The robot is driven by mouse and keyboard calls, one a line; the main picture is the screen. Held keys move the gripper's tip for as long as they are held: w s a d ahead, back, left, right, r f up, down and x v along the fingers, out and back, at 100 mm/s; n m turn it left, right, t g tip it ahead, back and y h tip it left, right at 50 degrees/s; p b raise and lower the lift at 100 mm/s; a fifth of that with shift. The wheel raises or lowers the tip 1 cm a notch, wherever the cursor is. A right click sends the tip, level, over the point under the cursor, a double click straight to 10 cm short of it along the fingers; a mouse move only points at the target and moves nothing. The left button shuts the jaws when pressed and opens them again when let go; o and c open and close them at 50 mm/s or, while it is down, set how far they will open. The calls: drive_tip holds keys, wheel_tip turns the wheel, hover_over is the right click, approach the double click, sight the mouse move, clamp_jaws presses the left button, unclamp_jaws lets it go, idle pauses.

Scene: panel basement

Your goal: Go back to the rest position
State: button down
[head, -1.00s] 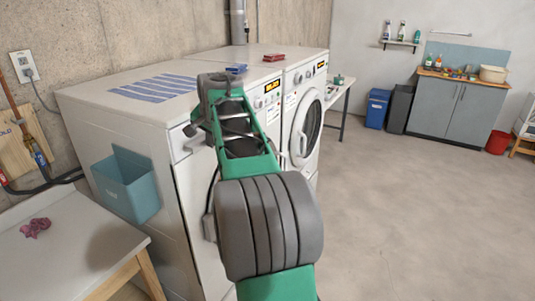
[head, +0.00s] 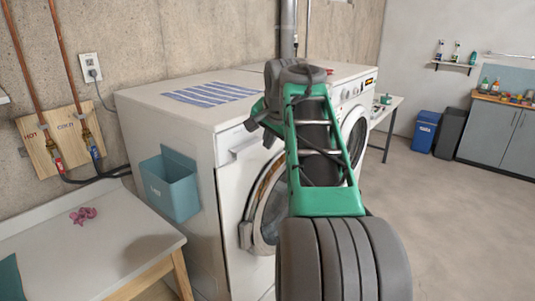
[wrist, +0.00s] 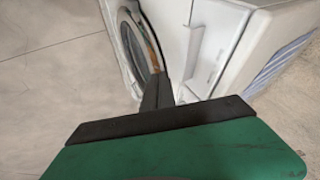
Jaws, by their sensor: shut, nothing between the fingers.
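My gripper (wrist: 157,92) shows in the wrist view as dark fingers together, with nothing between them. In the head view my gripper (head: 268,138) is at the end of my raised green and grey arm, in front of the near white washing machine (head: 170,108). In the wrist view the same machine's white front (wrist: 210,45) and round door (wrist: 130,45) lie beyond the fingers. My arm hides part of the machine fronts.
A blue-striped cloth (head: 210,92) lies on the near machine. A teal bin (head: 172,187) hangs on its side. A pale table (head: 110,245) with a pink cloth (head: 83,215) stands at the left. Open floor (head: 460,230) lies to the right.

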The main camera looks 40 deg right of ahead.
drive_tip(key=s+a+f+n+g+y, duration=0.1)
drive_tip(key=s+a+f+n+g, duration=0.25)
drive_tip(key=f, duration=0.55)
drive_tip(key=s+a+f+n, duration=0.2)
drive_tip(key=s+f+n, duration=0.2)
drive_tip(key=s+f, duration=0.45)
drive_tip(key=s+a+f+n+g+y, duration=0.1)
drive_tip(key=s+a+f, duration=0.2)
drive_tip(key=a+f, duration=0.25)
drive_tip(key=s+a+f+n, duration=0.2)
drive_tip(key=s+a+f, duration=0.2)
drive_tip(key=a, duration=0.3)
drive_tip(key=a+r+n+t, duration=0.1)
drive_tip(key=a+r+n, duration=0.2)
drive_tip(key=a, duration=0.6)
drive_tip(key=shift+a+t+y, duration=0.35)
drive_tip(key=shift+a+y, duration=0.05)
drive_tip(key=c, duration=2.2)
unclamp_jaws()
drive_tip(key=shift+w, duration=0.1)
